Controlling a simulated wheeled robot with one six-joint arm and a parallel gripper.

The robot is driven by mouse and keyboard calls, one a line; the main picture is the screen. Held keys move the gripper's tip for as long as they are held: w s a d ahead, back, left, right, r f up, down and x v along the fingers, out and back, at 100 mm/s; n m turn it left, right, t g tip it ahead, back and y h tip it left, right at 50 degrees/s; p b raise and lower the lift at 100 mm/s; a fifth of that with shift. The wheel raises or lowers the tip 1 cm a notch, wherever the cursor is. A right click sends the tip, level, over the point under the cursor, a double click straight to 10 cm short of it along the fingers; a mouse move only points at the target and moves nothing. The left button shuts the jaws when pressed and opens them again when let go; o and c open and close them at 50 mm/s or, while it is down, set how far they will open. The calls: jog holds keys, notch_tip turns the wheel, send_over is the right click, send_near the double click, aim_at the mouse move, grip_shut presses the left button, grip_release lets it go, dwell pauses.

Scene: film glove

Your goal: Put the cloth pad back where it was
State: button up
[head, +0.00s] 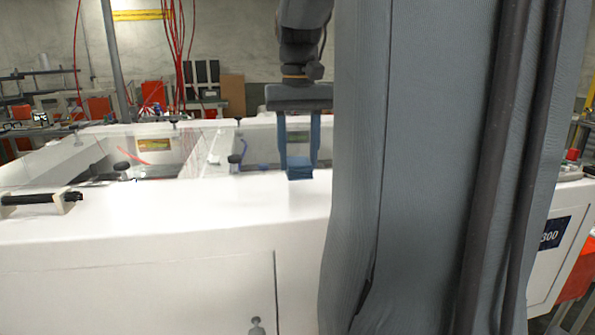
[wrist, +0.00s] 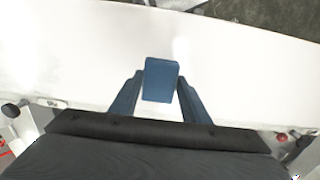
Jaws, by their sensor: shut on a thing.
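The cloth pad (head: 299,171) is a small blue block between the fingertips of my gripper (head: 299,160). In the wrist view the pad (wrist: 161,80) shows as a flat blue rectangle between the two blue fingers of my gripper (wrist: 160,88). My gripper points down and is shut on the pad. The pad is over the white machine top (head: 180,215), near its inner edge. I cannot tell whether its underside touches the surface.
A black-handled part (head: 42,199) is on the white top at the left. Behind the top is an open recess (head: 165,160) with black knobs (head: 122,166) along its edge. My grey column hides the right part of the top.

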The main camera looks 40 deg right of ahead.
aim_at(298, 161)
jog(key=shift+f+p, duration=0.45)
jog(key=shift+f, duration=1.65)
jog(key=shift+f, duration=0.15)
jog(key=o, duration=1)
notch_tip(298, 161, up, 12)
jog(key=shift+r+b, duration=0.15)
jog(key=shift+b, duration=0.85)
jog(key=shift+r, duration=0.1)
